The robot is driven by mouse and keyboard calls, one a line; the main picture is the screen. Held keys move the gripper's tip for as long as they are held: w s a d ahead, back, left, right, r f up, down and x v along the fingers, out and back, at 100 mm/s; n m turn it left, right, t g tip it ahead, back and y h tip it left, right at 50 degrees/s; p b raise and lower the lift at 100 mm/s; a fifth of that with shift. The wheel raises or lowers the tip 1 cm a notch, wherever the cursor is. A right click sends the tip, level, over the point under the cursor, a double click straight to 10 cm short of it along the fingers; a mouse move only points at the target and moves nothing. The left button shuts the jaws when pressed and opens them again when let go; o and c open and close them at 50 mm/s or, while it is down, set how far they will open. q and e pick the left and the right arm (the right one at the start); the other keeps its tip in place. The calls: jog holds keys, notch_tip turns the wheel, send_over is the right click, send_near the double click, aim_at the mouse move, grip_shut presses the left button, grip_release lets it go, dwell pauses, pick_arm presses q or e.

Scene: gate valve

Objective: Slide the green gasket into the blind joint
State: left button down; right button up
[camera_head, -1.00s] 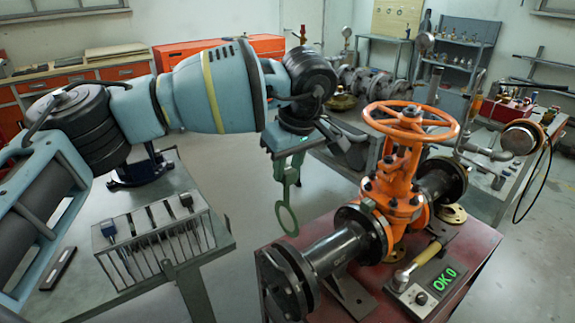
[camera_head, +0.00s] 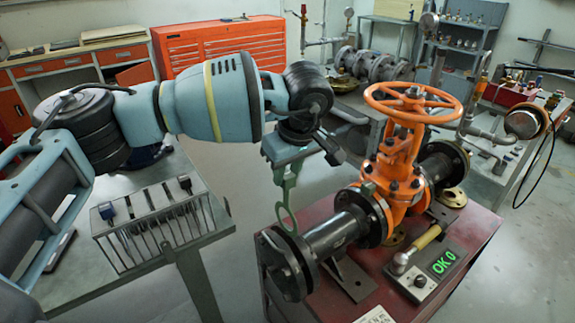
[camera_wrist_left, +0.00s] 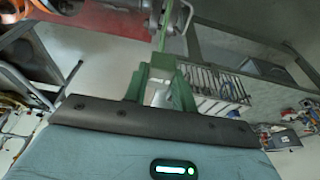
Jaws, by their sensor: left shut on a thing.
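The green gasket (camera_head: 286,195), a thin ring with a tab, hangs from my left gripper (camera_head: 287,172), which is shut on the tab. In the head view its ring hangs low, just above and partly in line with the flange pair of the blind joint (camera_head: 284,268) at the near left end of the black pipe. I cannot tell whether the ring's lower edge is in the gap or behind the flanges. In the left wrist view the gasket (camera_wrist_left: 163,36) shows edge-on as a narrow green strip beyond the fingertips (camera_wrist_left: 160,62). My right gripper is not in view.
An orange gate valve (camera_head: 403,185) with a handwheel stands right of my gripper on a red bench (camera_head: 463,232). A control box (camera_head: 430,268) reads "OK 0". A slotted rack (camera_head: 150,232) stands on a table at left. Open floor lies behind my gripper.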

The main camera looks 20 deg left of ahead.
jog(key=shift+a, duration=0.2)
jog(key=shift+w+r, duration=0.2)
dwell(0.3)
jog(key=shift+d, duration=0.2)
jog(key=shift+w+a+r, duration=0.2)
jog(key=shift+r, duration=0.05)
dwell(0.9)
